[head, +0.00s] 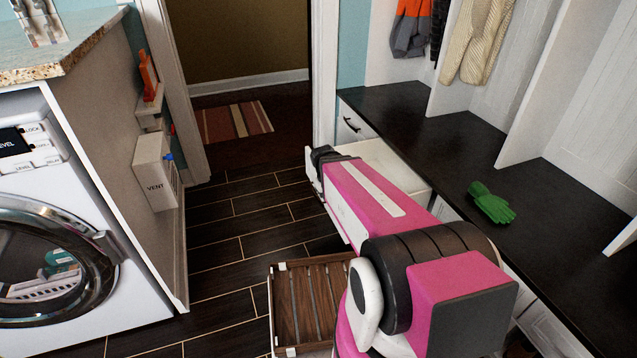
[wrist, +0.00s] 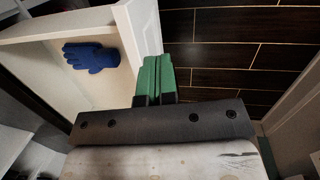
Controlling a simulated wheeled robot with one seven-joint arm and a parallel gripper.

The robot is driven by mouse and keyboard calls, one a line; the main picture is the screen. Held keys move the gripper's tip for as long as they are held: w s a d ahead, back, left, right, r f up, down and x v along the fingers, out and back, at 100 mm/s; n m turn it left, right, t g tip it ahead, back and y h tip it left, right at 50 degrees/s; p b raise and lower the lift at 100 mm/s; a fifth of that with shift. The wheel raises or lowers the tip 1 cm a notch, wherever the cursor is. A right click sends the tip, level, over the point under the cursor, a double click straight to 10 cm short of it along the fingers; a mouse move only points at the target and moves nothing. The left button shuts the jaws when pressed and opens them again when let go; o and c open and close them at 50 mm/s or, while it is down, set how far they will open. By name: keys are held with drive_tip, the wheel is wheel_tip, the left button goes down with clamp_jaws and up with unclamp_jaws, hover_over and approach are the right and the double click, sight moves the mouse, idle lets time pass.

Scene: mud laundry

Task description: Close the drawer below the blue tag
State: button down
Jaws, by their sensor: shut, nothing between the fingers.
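A white drawer (head: 390,162) stands pulled out from under the dark bench, partly hidden behind my arm in the head view. In the wrist view the open drawer (wrist: 30,52) shows its pale inside, with a blue glove (wrist: 91,56) lying in it. The drawer's front panel (wrist: 138,28) is at the upper middle. My gripper (wrist: 155,64) has green fingers pressed together with nothing between them. It is beside the front panel, toward its outer side; I cannot tell if they touch. I see no blue tag in either view.
A closed drawer front with a dark handle (head: 352,124) is beyond the open one. A green glove (head: 491,203) lies on the black bench top (head: 455,155). A slatted wooden crate (head: 308,300) stands on the floor. A washer (head: 60,250) is at left; dark floor between is clear.

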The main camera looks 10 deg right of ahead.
drive_tip(key=w+a+f+n+h, duration=0.3)
drive_tip(key=w+f+n+h, duration=0.3)
drive_tip(key=w+n+h, duration=0.3)
drive_tip(key=w+a+f+n+t+h, duration=0.2)
drive_tip(key=w+a+n+t+h, duration=0.2)
drive_tip(key=w+a+n+h, duration=0.6)
drive_tip(key=w+d+m+y, duration=0.1)
drive_tip(key=d+y, duration=0.2)
drive_tip(key=d, duration=0.8)
drive_tip(key=shift+w+d+m, duration=0.15)
drive_tip(key=shift+w+m, duration=0.15)
drive_tip(key=shift+w, duration=0.05)
drive_tip(key=shift+r, duration=0.1)
drive_tip(key=w+d, duration=0.3)
drive_tip(key=d, duration=1.5)
drive_tip(key=w+d, duration=0.4)
drive_tip(key=d, duration=1.4)
drive_tip(key=shift+d, duration=0.1)
